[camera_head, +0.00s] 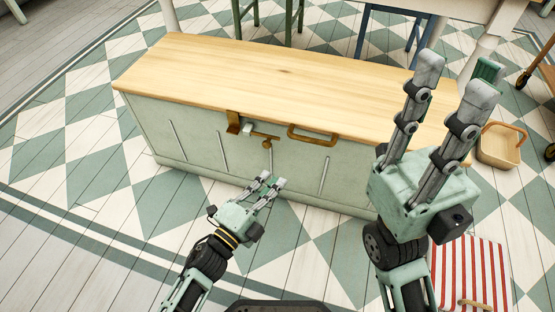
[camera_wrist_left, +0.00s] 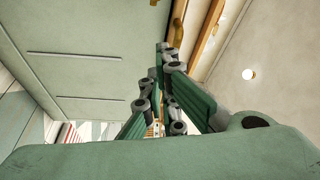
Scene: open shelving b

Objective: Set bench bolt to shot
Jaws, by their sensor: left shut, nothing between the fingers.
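The bench (camera_head: 290,75) has a pale wooden top and a grey-green front. On its front, near the top edge, sits the brass bolt (camera_head: 265,136) with a round knob hanging down. A brass bracket (camera_head: 233,122) and a small pale block are at its left. My left gripper (camera_head: 273,179) is shut and empty, just below the bolt and in front of the panel. In the left wrist view its fingers (camera_wrist_left: 168,55) point toward brass hardware (camera_wrist_left: 179,18), partly hidden behind them. My right gripper (camera_head: 457,72) is open and empty, raised over the bench's right end.
A brass handle (camera_head: 313,135) is fixed right of the bolt on the bench front. A wooden basket (camera_head: 500,146) stands right of the bench. A red-and-white striped item (camera_head: 472,275) lies at lower right. A table and stools stand behind. Tiled floor at left is clear.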

